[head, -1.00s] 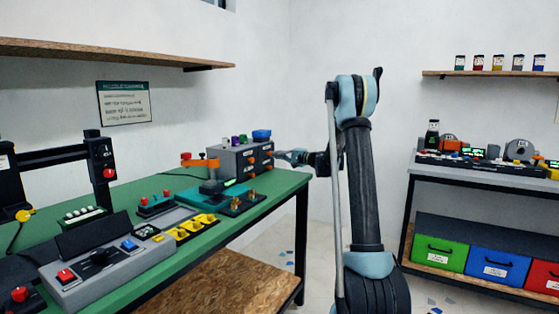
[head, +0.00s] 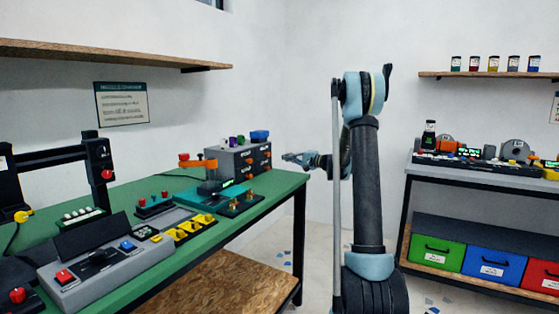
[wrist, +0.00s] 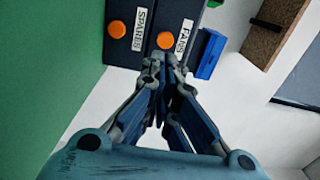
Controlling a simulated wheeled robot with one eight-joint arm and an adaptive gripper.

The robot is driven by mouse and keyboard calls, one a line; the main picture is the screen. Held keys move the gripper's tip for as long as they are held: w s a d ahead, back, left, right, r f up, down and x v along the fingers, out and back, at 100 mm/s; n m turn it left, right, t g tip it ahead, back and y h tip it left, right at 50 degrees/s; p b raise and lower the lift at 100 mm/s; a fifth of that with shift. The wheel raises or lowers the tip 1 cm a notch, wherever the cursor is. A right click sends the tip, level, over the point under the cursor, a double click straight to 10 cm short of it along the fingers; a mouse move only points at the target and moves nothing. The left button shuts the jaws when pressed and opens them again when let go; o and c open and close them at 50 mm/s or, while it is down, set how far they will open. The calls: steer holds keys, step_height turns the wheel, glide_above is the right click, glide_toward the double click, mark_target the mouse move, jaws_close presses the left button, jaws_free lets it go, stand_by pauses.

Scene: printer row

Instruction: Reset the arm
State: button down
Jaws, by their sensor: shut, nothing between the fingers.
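My gripper (head: 290,157) is at the end of my raised arm, just right of the grey drawer unit (head: 228,161) on the green workbench (head: 135,272). In the wrist view my gripper (wrist: 160,67) has its blue and grey fingers brought together, with nothing seen between them. Beyond the fingertips, the wrist view shows dark drawer fronts with orange knobs (wrist: 116,29) and labels reading "SPARES" and "FANS". The gripper appears apart from the drawers.
The bench holds a grey control box (head: 105,270), yellow clips (head: 190,229) and a teal fixture (head: 215,190). A second table (head: 480,178) stands at right, with green (head: 436,252), blue and red bins below. Floor between the benches looks open.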

steer(key=v, duration=0.6)
steer(key=shift+s+d, duration=0.15)
steer(key=shift+s, duration=0.05)
steer(key=s+a+f+n+g+h, duration=0.1)
steer(key=s+n+g+h, duration=0.15)
steer(key=s, duration=1.15)
steer(key=s+a+f+n+g+h, duration=0.15)
steer(key=s+h, duration=0.25)
steer(key=s, duration=1)
steer(key=s+d+f+g+h, duration=0.1)
steer(key=s+d+f+h, duration=0.2)
steer(key=s, duration=0.6)
steer(key=s+d+f+n+h, duration=0.1)
steer(key=s+d+f+h, duration=0.2)
steer(key=s+d+f, duration=0.3)
steer(key=s+d+f+n+g+h, duration=0.1)
steer(key=s+d+f+h, duration=0.2)
steer(key=s+f, duration=0.4)
steer(key=s+d, duration=0.1)
steer(key=s, duration=0.6)
steer(key=shift+d+g, duration=0.3)
steer(key=shift+d, duration=0.1)
